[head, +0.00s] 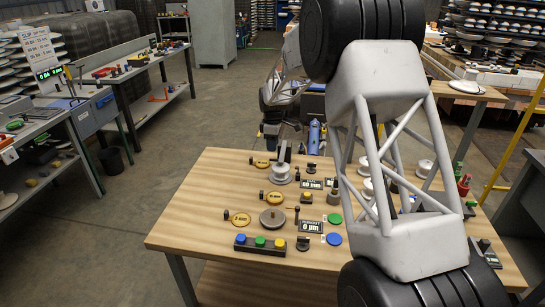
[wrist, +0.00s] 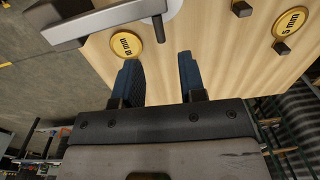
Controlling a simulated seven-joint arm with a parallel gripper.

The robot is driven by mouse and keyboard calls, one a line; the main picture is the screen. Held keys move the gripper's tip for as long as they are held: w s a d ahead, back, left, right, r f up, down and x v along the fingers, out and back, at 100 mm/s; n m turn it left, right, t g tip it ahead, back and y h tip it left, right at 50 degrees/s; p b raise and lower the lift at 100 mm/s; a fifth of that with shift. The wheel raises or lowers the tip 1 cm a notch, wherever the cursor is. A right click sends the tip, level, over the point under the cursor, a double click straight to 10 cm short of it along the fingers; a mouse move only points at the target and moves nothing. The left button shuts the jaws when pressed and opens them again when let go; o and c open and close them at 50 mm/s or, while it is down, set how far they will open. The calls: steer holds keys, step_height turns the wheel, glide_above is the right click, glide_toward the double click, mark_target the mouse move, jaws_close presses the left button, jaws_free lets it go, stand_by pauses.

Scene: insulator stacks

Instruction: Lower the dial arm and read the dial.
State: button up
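A grey bar (head: 283,153), which looks like the dial arm, stands up beside a pale round piece (head: 280,173) near the table's far edge. In the wrist view, the bar (wrist: 112,22) crosses the top left beside a pale disc (wrist: 170,8). Two small dark displays are on the table: one (head: 311,184) appears to read 0 µm, and the nearer runout display (head: 310,227) also shows 0. My gripper (wrist: 158,60) is open and empty, its blue fingers apart over the table edge. The bar lies ahead and left of the fingers, apart from them.
Yellow discs marked 10 mm (wrist: 126,44) and 5 mm (wrist: 290,23) lie on the wooden table (head: 190,235). A black button box (head: 260,245) is at the front. A grey turntable disc (head: 273,219) sits mid-table. My arm hides the table's right part. The front left corner is clear.

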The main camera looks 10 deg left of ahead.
steer(key=shift+s+f, duration=0.1)
steer(key=shift+f, duration=2.85)
steer(key=shift+c, duration=0.2)
jaws_close()
